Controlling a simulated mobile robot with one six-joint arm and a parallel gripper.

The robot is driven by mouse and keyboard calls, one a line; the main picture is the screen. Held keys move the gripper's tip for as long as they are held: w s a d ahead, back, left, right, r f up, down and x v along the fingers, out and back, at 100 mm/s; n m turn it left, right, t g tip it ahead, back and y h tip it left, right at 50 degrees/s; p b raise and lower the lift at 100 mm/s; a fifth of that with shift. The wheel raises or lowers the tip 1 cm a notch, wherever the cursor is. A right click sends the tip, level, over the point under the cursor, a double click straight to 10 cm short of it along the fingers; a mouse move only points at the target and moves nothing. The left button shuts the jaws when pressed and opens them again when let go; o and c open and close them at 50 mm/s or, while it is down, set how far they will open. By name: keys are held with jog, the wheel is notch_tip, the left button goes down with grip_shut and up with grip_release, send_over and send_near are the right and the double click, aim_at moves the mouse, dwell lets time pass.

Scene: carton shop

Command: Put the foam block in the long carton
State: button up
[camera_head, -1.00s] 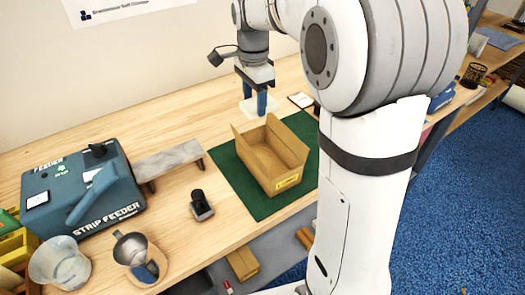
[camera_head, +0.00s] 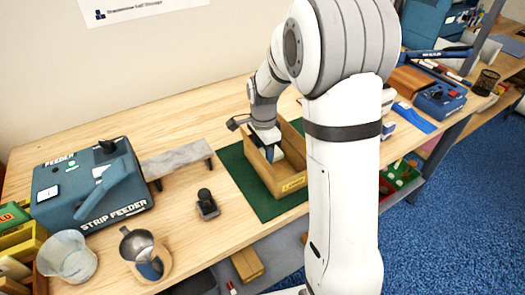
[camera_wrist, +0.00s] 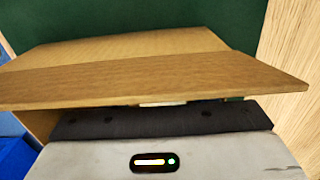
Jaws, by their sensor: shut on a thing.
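The long carton (camera_head: 283,187) is an open brown box with raised flaps, standing on a green mat (camera_head: 243,187). My gripper (camera_head: 273,153) points down into the open top of the carton, its blue fingers partly hidden by the walls. It is shut on the white foam block, which is mostly hidden inside the carton; I cannot tell whether it touches the floor. In the wrist view a carton flap (camera_wrist: 150,80) crosses in front of my gripper, and only a thin pale sliver, probably the foam block (camera_wrist: 163,103), shows below the flap's edge.
Left of the mat are a small black-topped device (camera_head: 207,205), a grey raised bar (camera_head: 178,161) and the blue strip feeder (camera_head: 92,187). A clear beaker (camera_head: 67,257) and a metal jug (camera_head: 137,243) stand at the front left. Blue tools lie at the right.

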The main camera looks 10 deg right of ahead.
aim_at(264, 154)
jog(key=shift+f, duration=0.2)
jog(key=shift+f, duration=0.15)
jog(key=o, duration=0.7)
jog(key=shift+c, duration=0.2)
notch_tip(264, 154, up, 12)
jog(key=s+d+n+t, duration=0.1)
jog(key=s+n+t, duration=0.1)
jog(key=s+n, duration=1.3)
jog(key=s, duration=0.7)
jog(key=shift+s+r+t, duration=0.2)
jog(key=shift+r+t, duration=0.1)
jog(key=shift+r, duration=0.05)
